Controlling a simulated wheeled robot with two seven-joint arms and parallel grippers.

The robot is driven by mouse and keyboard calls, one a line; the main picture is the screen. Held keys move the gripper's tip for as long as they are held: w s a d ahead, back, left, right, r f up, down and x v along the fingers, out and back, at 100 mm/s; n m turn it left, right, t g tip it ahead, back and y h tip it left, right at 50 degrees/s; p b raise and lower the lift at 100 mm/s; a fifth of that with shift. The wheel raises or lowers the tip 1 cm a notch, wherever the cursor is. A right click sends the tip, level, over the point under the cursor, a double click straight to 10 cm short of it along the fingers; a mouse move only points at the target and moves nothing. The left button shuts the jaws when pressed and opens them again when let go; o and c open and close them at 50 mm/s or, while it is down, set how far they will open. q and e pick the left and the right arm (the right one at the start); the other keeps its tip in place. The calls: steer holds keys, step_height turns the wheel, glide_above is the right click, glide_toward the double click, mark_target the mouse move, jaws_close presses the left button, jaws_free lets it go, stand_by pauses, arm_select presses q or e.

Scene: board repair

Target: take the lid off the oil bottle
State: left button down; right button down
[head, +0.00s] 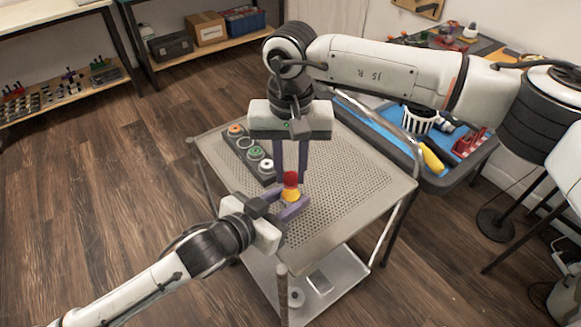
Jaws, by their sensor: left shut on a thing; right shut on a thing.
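The oil bottle (291,195) is a small yellow-orange body with a red lid (290,179) at its top, held over the perforated cart top. My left gripper (292,199) comes in from the lower left and is shut around the yellow body. My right gripper (290,176) reaches down from above, its two purple fingers on either side of the red lid and shut on it. The lid and body appear to touch; I cannot tell whether the lid is loose. The bottle's lower part is hidden by the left fingers.
A dark strip (243,150) with several round coloured parts lies along the cart's left side. The metal cart top (350,180) is bare to the right. A blue-lined tool tray (372,128) with a white basket and yellow-handled tool stands behind right. Shelves stand at the back left.

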mark_target(291, 176)
steer(key=n, duration=0.3)
steer(key=shift+r, duration=0.2)
stand_by(0.5)
steer(key=shift+r, duration=0.9)
steer(key=shift+r, duration=0.15)
steer(key=shift+r, duration=1.9)
arm_select(q)
steer(key=c, duration=1.2)
jaws_free()
